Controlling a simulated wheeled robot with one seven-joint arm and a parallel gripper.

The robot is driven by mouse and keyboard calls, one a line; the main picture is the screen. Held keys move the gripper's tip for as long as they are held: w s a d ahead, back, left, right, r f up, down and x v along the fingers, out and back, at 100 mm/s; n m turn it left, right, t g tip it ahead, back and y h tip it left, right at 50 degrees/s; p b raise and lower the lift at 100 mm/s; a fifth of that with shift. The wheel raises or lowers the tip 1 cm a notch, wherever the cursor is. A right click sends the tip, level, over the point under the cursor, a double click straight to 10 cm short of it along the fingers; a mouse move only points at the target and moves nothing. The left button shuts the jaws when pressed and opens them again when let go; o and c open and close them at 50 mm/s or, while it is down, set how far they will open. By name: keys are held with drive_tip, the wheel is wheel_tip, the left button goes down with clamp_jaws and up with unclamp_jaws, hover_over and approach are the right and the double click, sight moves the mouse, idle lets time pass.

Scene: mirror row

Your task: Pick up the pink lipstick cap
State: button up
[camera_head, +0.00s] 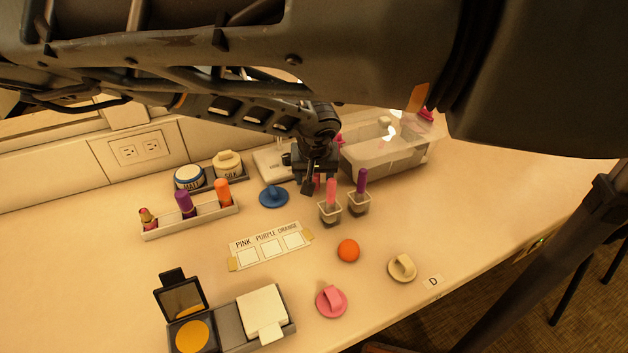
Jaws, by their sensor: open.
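My gripper (315,185) hangs low over the back of the counter, fingers pointing down and open. A small pink piece (317,182), likely the pink lipstick cap, shows between or just behind the fingers; they hide much of it, and I cannot tell if they touch it. A taller pink stick (331,192) stands in a small clear cup just right of the gripper. A short pink lipstick (147,217) with its tip bare stands at the left end of a white holder (190,222).
A cup with a purple stick (361,182) and a clear bin (385,158) stand right of the gripper. A blue puff (273,197) lies to its left.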

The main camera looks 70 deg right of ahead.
drive_tip(key=c, duration=1.1)
drive_tip(key=shift+r, duration=0.1)
